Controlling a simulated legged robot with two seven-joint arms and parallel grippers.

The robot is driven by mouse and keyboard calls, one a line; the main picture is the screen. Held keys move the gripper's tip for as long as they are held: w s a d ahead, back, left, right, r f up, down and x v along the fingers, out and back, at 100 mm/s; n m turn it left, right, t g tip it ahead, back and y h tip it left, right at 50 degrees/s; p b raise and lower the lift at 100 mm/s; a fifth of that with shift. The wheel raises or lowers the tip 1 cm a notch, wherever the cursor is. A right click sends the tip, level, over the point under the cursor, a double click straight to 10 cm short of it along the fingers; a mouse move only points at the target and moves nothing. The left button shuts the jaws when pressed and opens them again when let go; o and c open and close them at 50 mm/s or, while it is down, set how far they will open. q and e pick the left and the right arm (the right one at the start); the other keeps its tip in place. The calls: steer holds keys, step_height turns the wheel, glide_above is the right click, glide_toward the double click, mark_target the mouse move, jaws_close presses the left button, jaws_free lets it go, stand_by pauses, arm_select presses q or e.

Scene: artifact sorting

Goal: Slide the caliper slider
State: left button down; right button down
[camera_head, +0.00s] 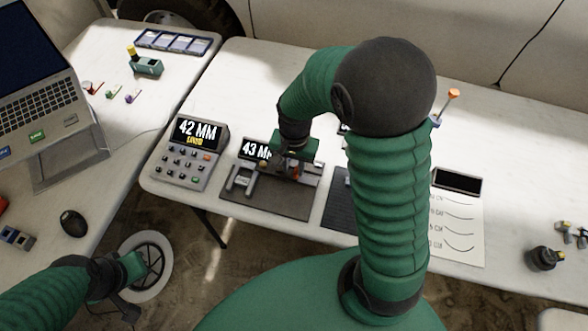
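The caliper (243,180) lies on a dark mat (262,206) on the white table, in front of a small display (257,148) reading 43 MM. A larger keypad device (187,160) to its left reads 42 MM. My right gripper (284,170) points down over the right part of the mat, at the caliper's right side. Its fingers are small and partly hidden by its own body, so whether they grip the slider is unclear. My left gripper (136,266) is low at the left, over a white-rimmed wheel, away from the caliper; its fingers are not clear.
My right arm hides the table's middle. A laptop (45,90) and a mouse (73,223) are at left. A paper with curved lines (458,225) and a dark round object (542,258) lie at right. The mat's front edge is near the table edge.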

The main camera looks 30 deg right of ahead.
steer(key=shift+g, duration=0.3)
steer(key=s+d, duration=0.1)
steer(key=s+d+f, duration=0.1)
steer(key=s+d+p, duration=0.1)
steer(key=shift+f, duration=0.3)
steer(key=shift+s, duration=0.1)
steer(key=c, duration=1.4)
jaws_free()
steer(key=shift+w+a, duration=0.25)
steer(key=shift+w, duration=0.2)
steer(key=shift+c, duration=0.2)
arm_select(q)
steer(key=shift+w+d+r, duration=0.35)
steer(key=shift+w+d, duration=0.15)
steer(key=shift+d, duration=0.05)
arm_select(e)
steer(key=shift+s+d, duration=0.1)
arm_select(q)
steer(key=shift+r, duration=0.1)
arm_select(e)
steer(key=shift+r, duration=0.15)
